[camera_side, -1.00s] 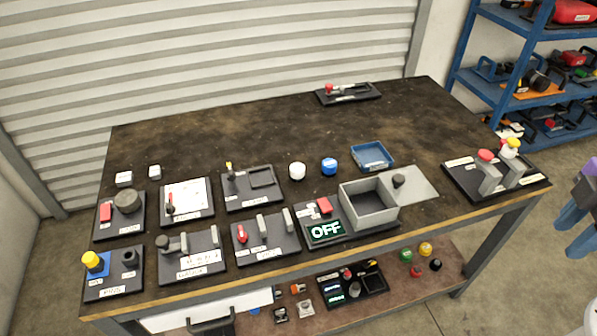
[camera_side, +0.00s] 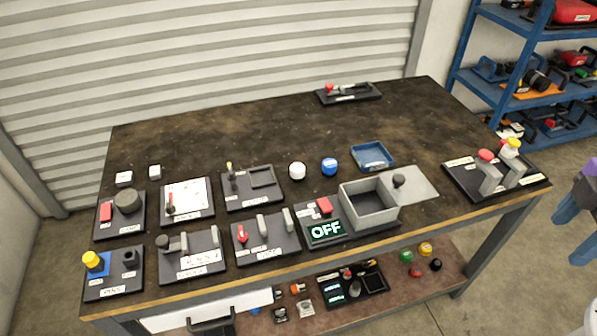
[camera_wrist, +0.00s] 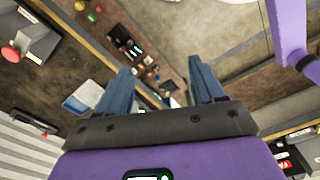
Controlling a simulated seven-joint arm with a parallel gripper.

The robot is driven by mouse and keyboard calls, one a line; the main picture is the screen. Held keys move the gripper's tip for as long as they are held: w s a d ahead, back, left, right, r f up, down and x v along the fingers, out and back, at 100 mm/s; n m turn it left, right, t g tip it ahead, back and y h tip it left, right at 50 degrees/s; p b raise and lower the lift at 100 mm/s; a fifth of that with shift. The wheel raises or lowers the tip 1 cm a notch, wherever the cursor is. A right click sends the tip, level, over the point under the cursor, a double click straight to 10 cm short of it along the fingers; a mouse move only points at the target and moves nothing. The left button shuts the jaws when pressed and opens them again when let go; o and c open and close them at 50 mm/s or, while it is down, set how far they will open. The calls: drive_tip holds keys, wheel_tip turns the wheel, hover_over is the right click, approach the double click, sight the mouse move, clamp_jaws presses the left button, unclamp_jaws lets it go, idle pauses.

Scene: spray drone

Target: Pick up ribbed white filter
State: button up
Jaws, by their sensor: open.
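The ribbed white filter appears to be the small round white piece (camera_side: 297,171) standing on the dark tabletop in the side view, just left of a blue round cap (camera_side: 329,166). Its ribs are too small to make out. My gripper shows at the right edge of the side view (camera_side: 572,230), beyond the table's right end and far from the white piece. In the wrist view its two blue fingers (camera_wrist: 161,85) are spread apart with nothing held between them. I cannot make out the white piece in the wrist view.
A blue tray (camera_side: 372,156) lies right of the cap. A grey box with an OFF display (camera_side: 326,231) and several control panels line the front. A two-stick panel (camera_side: 496,176) stands at the table's right end. The back middle is mostly clear.

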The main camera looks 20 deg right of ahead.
drive_tip(key=n+t+h, duration=0.3)
drive_tip(key=n+t, duration=1)
drive_tip(key=n, duration=0.8)
hover_over(298, 174)
drive_tip(key=s+a, duration=0.3)
drive_tip(key=s, duration=1.2)
wheel_tip(298, 174, down, 20)
drive_tip(key=shift+r, duration=0.25)
drive_tip(key=x, duration=1.7)
drive_tip(key=shift+w+d, duration=0.1)
drive_tip(key=shift+w, duration=0.1)
drive_tip(key=c, duration=1.1)
